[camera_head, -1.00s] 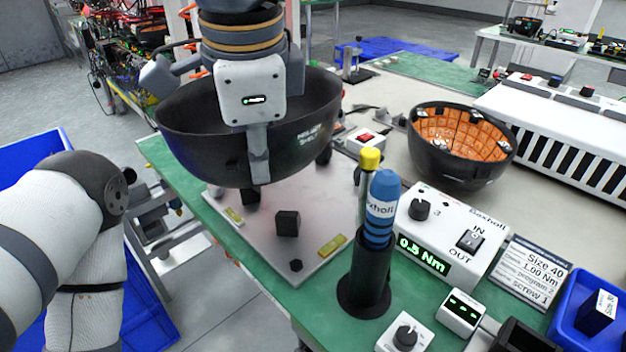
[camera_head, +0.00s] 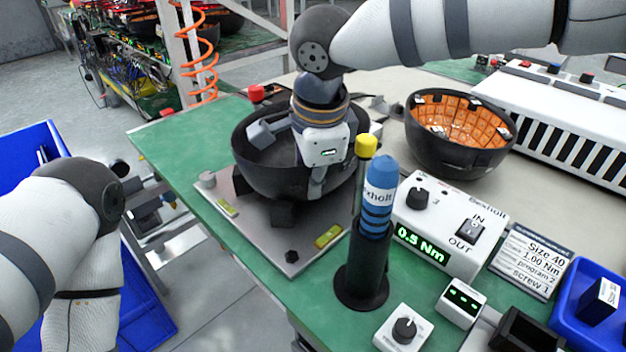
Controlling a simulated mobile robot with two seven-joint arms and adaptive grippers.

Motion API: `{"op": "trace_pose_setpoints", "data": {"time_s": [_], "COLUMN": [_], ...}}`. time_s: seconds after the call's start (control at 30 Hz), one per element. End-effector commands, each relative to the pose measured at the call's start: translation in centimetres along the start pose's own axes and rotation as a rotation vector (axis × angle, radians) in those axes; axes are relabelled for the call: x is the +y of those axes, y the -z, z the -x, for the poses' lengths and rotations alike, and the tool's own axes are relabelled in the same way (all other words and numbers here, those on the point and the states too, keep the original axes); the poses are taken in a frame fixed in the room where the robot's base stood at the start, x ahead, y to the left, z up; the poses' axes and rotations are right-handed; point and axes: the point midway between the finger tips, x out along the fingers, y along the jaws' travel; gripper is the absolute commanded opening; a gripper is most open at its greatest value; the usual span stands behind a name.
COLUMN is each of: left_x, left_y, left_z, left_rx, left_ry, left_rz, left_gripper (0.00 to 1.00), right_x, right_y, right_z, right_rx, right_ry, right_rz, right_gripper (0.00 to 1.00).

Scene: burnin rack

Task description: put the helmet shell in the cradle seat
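The helmet shell (camera_head: 268,178) is a black bowl, open side up, low over the cradle plate in the middle of the head view. My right gripper (camera_head: 316,186) reaches down over its near rim, one finger outside the wall, and appears shut on it. The cradle seat is a grey plate (camera_head: 262,238) with dark blocks (camera_head: 284,213); the shell hides most of it. I cannot tell whether the shell rests on the blocks. My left arm is at the left edge; its gripper is not clearly visible.
A blue screwdriver (camera_head: 379,195) stands in a black holder (camera_head: 362,275) just right of the plate. A torque controller (camera_head: 447,225) is beyond it. A second bowl with orange lining (camera_head: 458,165) stands at the back right. A blue bin (camera_head: 590,318) is at lower right.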

Motion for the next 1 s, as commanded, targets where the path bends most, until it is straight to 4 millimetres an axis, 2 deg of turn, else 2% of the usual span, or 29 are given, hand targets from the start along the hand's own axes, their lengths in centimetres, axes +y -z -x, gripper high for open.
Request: {"op": "trace_pose_setpoints", "data": {"time_s": [0.07, 0.17, 0.2, 0.5, 0.57, 0.8, 0.9, 1.0], "left_x": [0.0, 0.0, 0.0, 0.0, 0.0, 0.0, 0.0, 0.0], "left_y": [0.0, 0.0, 0.0, 0.0, 0.1, 0.6, 0.7, 0.8], "left_z": [0.0, 0.0, 0.0, 0.0, 0.1, 0.9, 1.1, 1.2], "left_rx": [0.001, 0.001, 0.001, -0.001, 0.004, 0.028, 0.034, 0.037], "left_ry": [0.000, 0.000, 0.000, 0.000, 0.000, -0.001, -0.001, -0.001], "left_rz": [0.000, 0.000, 0.000, 0.000, 0.000, 0.000, 0.000, 0.000], "left_gripper": [0.36, 0.36, 0.36, 0.36, 0.36, 0.36, 0.36, 0.36], "right_x": [0.1, 0.1, 0.1, 0.0, -0.1, -0.2, -0.1, -0.1], "right_y": [0.0, 0.0, 0.0, 0.0, 0.0, 0.0, 0.0, 0.0], "right_z": [-0.2, -0.2, -0.2, 0.1, 1.0, 7.7, 9.9, 11.3], "right_rx": [0.000, 0.000, 0.000, 0.000, -0.001, -0.001, 0.000, -0.001], "right_ry": [0.000, 0.000, 0.000, 0.000, 0.003, 0.007, 0.005, 0.001], "right_rz": [0.001, 0.000, 0.000, -0.001, -0.002, -0.001, 0.000, -0.001], "right_gripper": [0.00, 0.22, 0.25, 0.25, 0.25, 0.25, 0.25, 0.25]}}
